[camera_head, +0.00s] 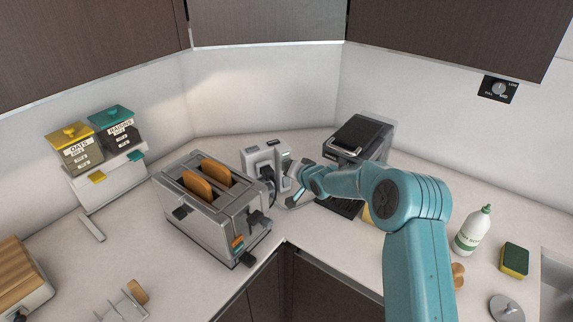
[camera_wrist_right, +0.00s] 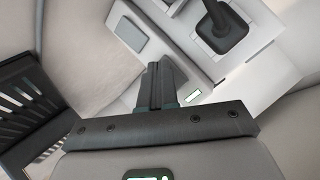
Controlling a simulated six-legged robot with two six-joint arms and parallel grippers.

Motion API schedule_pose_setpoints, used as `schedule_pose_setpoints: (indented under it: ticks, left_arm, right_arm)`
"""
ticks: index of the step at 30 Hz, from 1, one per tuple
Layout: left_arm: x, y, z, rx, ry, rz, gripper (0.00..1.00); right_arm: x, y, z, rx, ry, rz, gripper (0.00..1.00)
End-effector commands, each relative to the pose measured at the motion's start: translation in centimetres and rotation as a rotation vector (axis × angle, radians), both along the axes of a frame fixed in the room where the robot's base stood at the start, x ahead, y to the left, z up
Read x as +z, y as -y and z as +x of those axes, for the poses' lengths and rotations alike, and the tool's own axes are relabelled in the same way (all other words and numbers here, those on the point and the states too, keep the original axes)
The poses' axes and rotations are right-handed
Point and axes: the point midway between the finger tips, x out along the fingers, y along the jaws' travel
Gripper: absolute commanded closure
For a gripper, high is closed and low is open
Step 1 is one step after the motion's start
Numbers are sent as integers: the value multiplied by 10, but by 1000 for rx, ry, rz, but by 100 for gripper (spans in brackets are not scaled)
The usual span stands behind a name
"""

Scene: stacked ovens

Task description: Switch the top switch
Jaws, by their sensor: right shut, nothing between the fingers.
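A light grey power outlet box (camera_head: 253,159) stands on the counter in the corner, between the toaster and the dark coffee machine. A black plug sits in its face; the plug also shows in the right wrist view (camera_wrist_right: 222,28). In that view, a grey rectangular switch (camera_wrist_right: 128,34) lies on a pale panel, just beyond my fingertips and to their left. A small lit strip (camera_wrist_right: 193,96) is on the same panel. My right gripper (camera_wrist_right: 153,68) is shut and empty, with its fingers close to the panel; I cannot tell whether they touch. My left gripper is not in view.
A bottle (camera_head: 471,232) and sponge (camera_head: 514,260) are at the right. The storage jars (camera_head: 75,148) stand at the left.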

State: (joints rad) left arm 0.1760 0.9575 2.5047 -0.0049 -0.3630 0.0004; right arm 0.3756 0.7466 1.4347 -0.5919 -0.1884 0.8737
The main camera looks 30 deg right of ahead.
Motion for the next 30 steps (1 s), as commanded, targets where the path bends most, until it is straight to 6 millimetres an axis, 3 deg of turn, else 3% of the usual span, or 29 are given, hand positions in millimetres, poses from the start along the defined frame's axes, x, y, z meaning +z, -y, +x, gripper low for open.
schedule_pose_setpoints:
  ticks: [15, 30]
  left_arm:
    - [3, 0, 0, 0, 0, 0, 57]
    - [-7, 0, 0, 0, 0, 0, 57]
  right_arm:
    - [1, 0, 3, 0, 4, -1, 100]
    - [-2, 0, -8, -1, 2, 0, 100]
